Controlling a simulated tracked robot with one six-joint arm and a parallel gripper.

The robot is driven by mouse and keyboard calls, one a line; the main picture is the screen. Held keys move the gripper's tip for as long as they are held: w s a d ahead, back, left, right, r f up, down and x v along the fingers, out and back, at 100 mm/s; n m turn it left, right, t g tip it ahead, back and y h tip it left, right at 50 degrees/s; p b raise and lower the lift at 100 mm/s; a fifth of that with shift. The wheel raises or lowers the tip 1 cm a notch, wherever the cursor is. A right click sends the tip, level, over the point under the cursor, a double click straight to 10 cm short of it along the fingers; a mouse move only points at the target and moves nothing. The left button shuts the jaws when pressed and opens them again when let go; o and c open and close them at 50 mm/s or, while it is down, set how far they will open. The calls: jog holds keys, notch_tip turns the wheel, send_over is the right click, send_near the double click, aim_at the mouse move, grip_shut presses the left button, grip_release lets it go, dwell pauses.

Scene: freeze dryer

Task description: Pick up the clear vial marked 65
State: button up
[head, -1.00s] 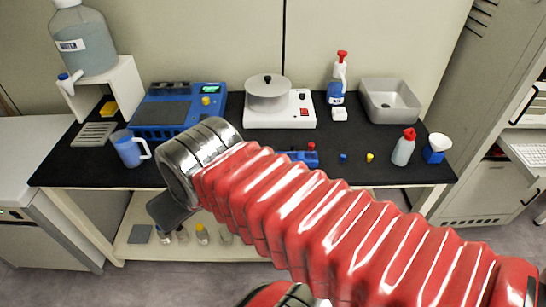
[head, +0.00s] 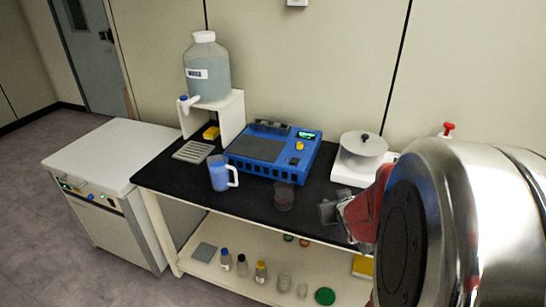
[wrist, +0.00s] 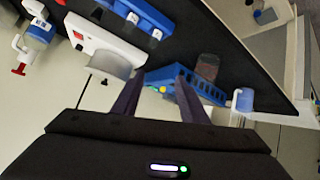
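No mark 65 can be read in either view. A clear, dark-looking glass vessel (head: 284,196) stands on the black bench in front of the blue device; in the wrist view it (wrist: 208,67) lies beyond and right of my fingertips. Two small clear vials, one (head: 284,283) and another (head: 302,290), stand on the lower shelf. My gripper (head: 332,211) is over the bench, right of the glass vessel and apart from it. In the wrist view its two fingers (wrist: 157,78) are spread with nothing held between them.
The blue device (head: 275,150), blue jug (head: 220,175) and white hotplate (head: 350,178) stand on the bench (head: 160,178). A water carboy (head: 207,75) is on a white stand. Capped bottles (head: 242,265) and a green disc (head: 325,296) are on the lower shelf (head: 215,272).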

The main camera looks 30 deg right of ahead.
jog(key=s+d+f+m+t, duration=0.1)
jog(key=s+d+f+t, duration=0.2)
jog(key=s+d+f, duration=0.2)
jog(key=d+f, duration=0.2)
jog(key=d, duration=0.1)
jog(key=shift+s+d+f+m, duration=0.25)
jog(key=shift+d+f+m, duration=0.05)
jog(key=shift+f+m, duration=0.1)
